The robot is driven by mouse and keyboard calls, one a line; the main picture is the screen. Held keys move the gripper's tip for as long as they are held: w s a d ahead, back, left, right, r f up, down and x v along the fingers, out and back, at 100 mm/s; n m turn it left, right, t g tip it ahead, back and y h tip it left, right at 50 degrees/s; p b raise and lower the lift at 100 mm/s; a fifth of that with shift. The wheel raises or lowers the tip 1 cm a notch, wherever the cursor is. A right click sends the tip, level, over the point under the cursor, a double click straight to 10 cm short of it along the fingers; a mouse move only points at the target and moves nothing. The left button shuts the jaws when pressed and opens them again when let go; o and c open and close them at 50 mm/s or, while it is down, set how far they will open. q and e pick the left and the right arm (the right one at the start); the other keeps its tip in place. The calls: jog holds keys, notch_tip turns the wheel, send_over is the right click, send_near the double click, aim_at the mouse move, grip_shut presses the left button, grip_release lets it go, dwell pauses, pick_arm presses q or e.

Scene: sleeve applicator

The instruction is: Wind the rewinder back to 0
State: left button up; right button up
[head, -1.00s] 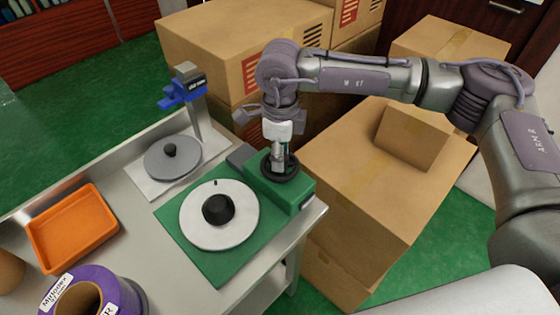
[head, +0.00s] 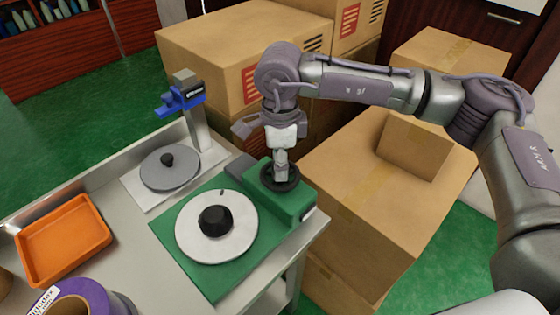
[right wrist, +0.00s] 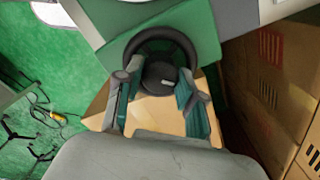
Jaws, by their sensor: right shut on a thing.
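The rewinder has a green base (head: 207,283) with a white disc (head: 190,240) and a black hub (head: 215,221) in the head view. A small dark mark sits near the disc's far rim. At its right end, a green housing (head: 297,203) carries a black handwheel (head: 294,183), also in the right wrist view (right wrist: 157,38). My right gripper (head: 280,172) points down over the handwheel, shut on its central knob (right wrist: 160,74). In the right wrist view its fingers (right wrist: 157,92) stand either side of the knob. My left gripper is out of view.
A grey disc stand (head: 155,181) with a blue-headed post (head: 181,97) is behind the rewinder. An orange tray (head: 64,240) and a purple roll (head: 112,297) lie left on the metal table. Cardboard boxes (head: 362,208) crowd the right and back.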

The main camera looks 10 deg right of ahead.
jog(key=o, duration=1.1)
jog(key=shift+o, duration=0.2)
notch_tip(320, 180, up, 12)
